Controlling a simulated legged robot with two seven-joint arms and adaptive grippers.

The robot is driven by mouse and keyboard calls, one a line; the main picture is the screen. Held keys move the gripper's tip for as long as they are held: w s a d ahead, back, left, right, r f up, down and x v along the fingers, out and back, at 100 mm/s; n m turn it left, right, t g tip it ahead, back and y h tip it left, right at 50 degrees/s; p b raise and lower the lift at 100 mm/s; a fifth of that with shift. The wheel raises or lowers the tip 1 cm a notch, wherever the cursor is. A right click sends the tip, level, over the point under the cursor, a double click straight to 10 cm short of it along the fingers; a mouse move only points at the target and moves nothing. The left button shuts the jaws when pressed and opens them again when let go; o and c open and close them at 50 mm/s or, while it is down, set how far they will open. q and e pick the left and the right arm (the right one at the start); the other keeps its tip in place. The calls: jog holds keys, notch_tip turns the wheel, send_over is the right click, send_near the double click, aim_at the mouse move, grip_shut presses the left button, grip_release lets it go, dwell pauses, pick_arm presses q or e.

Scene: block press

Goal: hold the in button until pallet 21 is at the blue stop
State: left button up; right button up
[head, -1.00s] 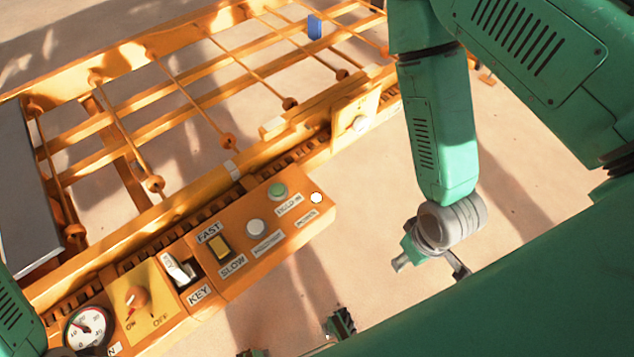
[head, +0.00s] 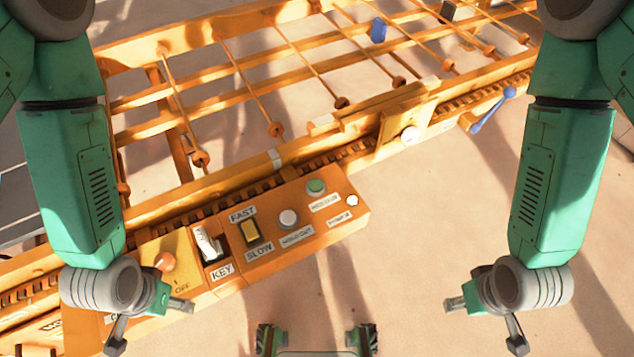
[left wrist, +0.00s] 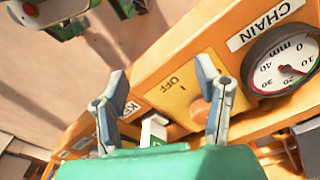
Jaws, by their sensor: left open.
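The green button (head: 316,187), its label hard to read now, sits on the orange control panel (head: 262,262). The blue stop (head: 378,30) stands on the conveyor's far rail. A grey slab, probably a pallet (head: 14,215), shows partly at the left edge behind my left arm; no number is legible. My left gripper (head: 150,325) is open and empty over the panel's left part; in the left wrist view its fingers (left wrist: 160,105) straddle the key switch area near the OFF knob. My right gripper (head: 485,325) looks open and empty, right of the panel.
A chain gauge (left wrist: 283,62) shows in the left wrist view.

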pick_arm(q)
jog(key=shift+a, duration=0.1)
grip_shut()
dwell(1.2)
